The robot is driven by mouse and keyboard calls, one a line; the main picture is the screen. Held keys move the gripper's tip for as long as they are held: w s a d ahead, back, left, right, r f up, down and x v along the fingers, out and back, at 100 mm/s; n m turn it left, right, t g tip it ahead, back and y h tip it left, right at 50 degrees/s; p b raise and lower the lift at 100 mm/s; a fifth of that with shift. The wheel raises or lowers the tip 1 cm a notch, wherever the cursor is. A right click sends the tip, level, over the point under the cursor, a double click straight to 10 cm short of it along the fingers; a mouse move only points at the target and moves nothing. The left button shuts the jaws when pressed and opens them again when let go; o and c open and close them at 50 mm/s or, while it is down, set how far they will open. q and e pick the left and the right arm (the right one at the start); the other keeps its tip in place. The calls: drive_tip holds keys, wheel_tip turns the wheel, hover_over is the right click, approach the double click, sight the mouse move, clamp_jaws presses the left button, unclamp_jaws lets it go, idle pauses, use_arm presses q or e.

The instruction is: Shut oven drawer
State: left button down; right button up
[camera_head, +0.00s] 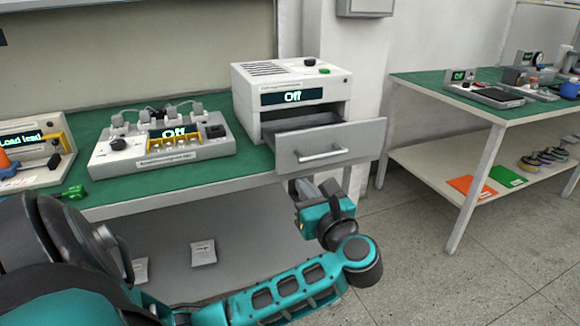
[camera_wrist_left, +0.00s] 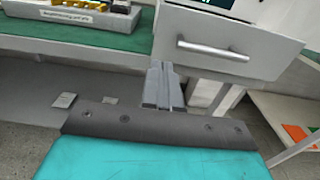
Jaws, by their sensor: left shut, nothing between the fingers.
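The white oven (camera_head: 290,92) stands on the green bench with its display reading "Off". Its drawer (camera_head: 362,141) is pulled out toward me, with a silver bar handle (camera_head: 322,154) on the front. The drawer front also shows in the left wrist view (camera_wrist_left: 265,62), with its handle (camera_wrist_left: 213,49) across it. My left gripper (camera_head: 306,187) is shut and empty, just below the drawer's left part. In the left wrist view its fingers (camera_wrist_left: 161,68) point up near the drawer's lower left corner; whether they touch it I cannot tell. My right gripper is not in view.
A charger-like station (camera_head: 160,160) stands left of the oven on the green bench top (camera_head: 120,190). A lower shelf under it holds small packets (camera_head: 203,252). A second bench (camera_head: 480,110) stands at right, with open floor between.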

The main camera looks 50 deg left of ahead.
sight(282, 158)
use_arm(q)
drive_tip(key=b+x, duration=0.1)
drive_tip(key=x, duration=0.9)
drive_tip(key=shift+w+a, duration=0.1)
drive_tip(key=shift+a, duration=0.15)
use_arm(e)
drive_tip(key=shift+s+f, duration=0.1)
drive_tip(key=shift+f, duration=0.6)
use_arm(q)
drive_tip(key=shift+a, duration=0.1)
